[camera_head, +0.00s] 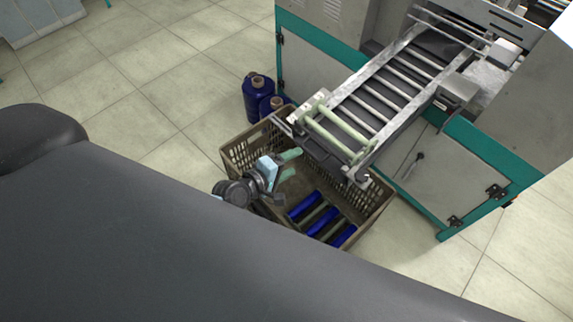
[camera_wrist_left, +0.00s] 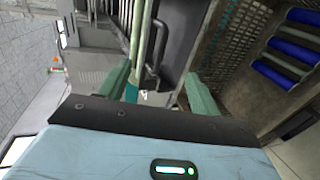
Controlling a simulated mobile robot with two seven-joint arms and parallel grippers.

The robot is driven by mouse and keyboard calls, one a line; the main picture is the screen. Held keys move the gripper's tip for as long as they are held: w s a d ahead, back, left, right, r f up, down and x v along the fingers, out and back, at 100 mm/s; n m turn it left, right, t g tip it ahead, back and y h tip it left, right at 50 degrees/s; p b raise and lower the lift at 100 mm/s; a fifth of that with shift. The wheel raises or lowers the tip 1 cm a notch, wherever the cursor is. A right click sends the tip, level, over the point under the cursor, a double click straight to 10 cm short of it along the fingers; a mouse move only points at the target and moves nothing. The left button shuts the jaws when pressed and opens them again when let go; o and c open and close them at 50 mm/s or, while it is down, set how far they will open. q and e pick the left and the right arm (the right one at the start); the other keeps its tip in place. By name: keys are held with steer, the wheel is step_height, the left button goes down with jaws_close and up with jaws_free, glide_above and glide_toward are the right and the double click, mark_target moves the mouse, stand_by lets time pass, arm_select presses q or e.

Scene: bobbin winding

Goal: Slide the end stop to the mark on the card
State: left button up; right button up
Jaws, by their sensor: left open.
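My left gripper (camera_head: 293,164) is open and empty, over the crate's left part, just below the lower end of the machine's roller chute. In the left wrist view its two pale green fingers (camera_wrist_left: 160,85) stand apart. Pale green bars (camera_head: 340,130) lie across the chute's lower end; I cannot tell which part there is the end stop. In the left wrist view a pale green rod (camera_wrist_left: 138,35) and a curved grey bar (camera_wrist_left: 158,42) appear beyond the gap between the fingers. I cannot make out a card or its mark. My right gripper is not in view.
A brown perforated crate (camera_head: 238,150) under the chute holds several blue and pale green bobbins (camera_head: 318,218). The grey and teal machine (camera_head: 320,62) takes up the upper right. Tiled floor is free at left.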

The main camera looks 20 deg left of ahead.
arm_select(q)
steer(key=b+x, duration=0.2)
steer(key=x, duration=0.5)
steer(key=shift+w+d+b, duration=0.2)
steer(key=shift+w+b, duration=0.1)
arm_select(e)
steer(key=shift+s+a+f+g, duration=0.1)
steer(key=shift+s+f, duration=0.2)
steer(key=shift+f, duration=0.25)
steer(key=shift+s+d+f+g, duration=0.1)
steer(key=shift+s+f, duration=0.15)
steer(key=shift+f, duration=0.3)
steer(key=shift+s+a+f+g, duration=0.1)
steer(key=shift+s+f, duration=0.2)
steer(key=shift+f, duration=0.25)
arm_select(q)
steer(key=shift+f, duration=0.1)
jaws_close()
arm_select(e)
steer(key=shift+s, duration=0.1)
